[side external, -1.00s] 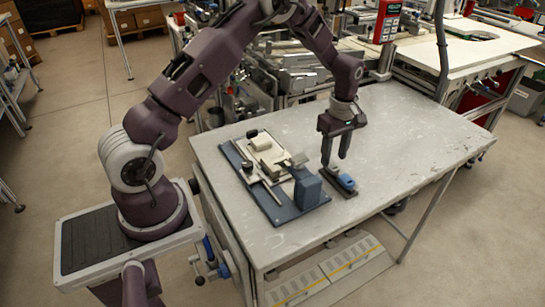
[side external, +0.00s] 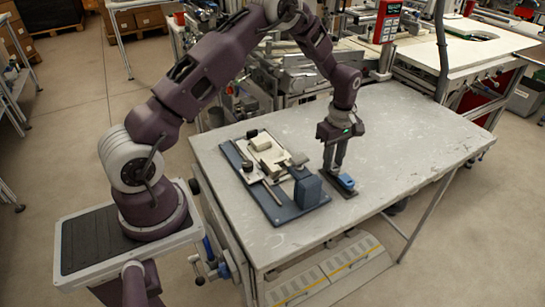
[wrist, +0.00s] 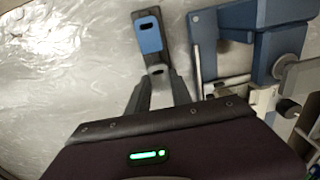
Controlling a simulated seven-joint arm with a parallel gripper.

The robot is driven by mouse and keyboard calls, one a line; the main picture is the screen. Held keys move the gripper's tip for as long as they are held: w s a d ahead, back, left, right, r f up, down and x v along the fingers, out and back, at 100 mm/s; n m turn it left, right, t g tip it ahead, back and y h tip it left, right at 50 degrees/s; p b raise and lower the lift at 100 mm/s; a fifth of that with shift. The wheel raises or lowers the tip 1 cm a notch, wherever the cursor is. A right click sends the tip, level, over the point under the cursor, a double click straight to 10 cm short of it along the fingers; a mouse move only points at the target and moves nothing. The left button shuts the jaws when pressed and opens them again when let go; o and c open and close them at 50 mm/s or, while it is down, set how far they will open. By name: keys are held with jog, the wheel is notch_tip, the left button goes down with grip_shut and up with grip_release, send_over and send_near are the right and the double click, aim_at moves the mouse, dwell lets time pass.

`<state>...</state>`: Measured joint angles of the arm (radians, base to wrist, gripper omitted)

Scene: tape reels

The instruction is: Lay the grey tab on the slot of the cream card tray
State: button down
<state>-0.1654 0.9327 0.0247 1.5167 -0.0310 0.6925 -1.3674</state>
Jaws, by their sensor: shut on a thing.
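My gripper (side external: 334,170) is shut at the dark holder strip on the table, right of the fixture board. In the wrist view its fingertips (wrist: 158,78) close on a small light-grey piece with a dark hole, which appears to be the grey tab (wrist: 157,69). It sits at the near end of the dark strip (wrist: 138,20), low and close to it; I cannot tell whether it still touches. The cream card tray (side external: 269,160) lies on the blue-grey board to the left. Its slot cannot be made out. Part of a cream piece (wrist: 266,98) shows at the right of the wrist view.
A blue piece (side external: 346,181) with a dark slot lies on the holder strip beside the grey tab. A tall blue-grey block (side external: 308,191) stands on the board (side external: 282,217) between strip and cream tray. The table (side external: 420,140) to the right is clear.

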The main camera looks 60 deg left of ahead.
aim_at(333, 165)
jog(key=shift+r, duration=0.15)
jog(key=shift+r, duration=2.9)
jog(key=shift+a+r, duration=0.1)
jog(key=s+a+r, duration=0.5)
jog(key=s+r, duration=0.2)
jog(key=s, duration=0.4)
jog(key=f, duration=0.3)
jog(key=s+f, duration=0.1)
jog(key=f, duration=0.5)
jog(key=shift+s+d+f, duration=0.15)
jog(key=shift+s+f, duration=0.15)
jog(key=shift+f, duration=0.05)
